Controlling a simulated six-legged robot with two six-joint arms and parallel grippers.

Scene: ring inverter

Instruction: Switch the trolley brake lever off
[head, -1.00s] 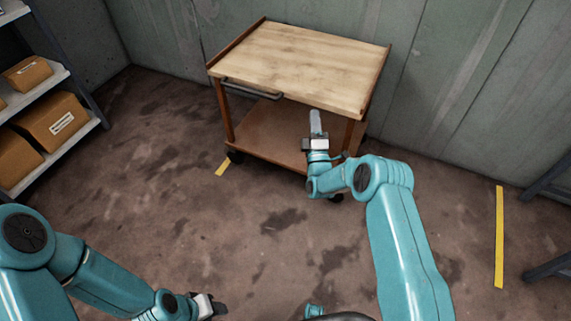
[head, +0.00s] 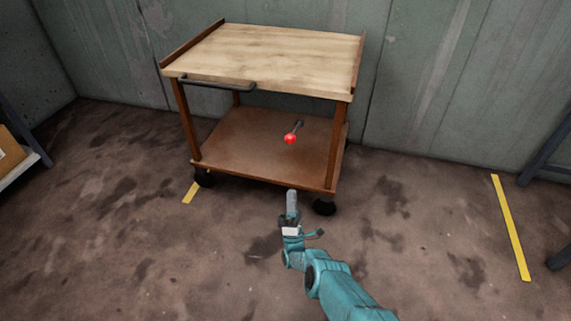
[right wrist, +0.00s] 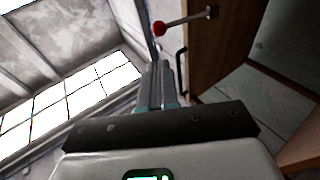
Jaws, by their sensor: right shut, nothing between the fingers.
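The trolley (head: 265,62) has a pale wooden top, a brown lower shelf and dark wheels. Its brake lever is a thin metal rod with a red ball knob (head: 290,138), seen over the lower shelf in the head view. The red knob (right wrist: 159,28) also shows at the top of the right wrist view, with its rod running right to a small dark mount. My right gripper (head: 292,194) is shut and empty, in front of the trolley's lower edge and below the knob in the head view, apart from it. My left gripper is out of view.
A black handle bar (head: 217,84) runs along the trolley's front left edge. Yellow floor strips lie left of the trolley and at the right (head: 510,227). A shelf with a box (head: 10,150) stands at the left edge.

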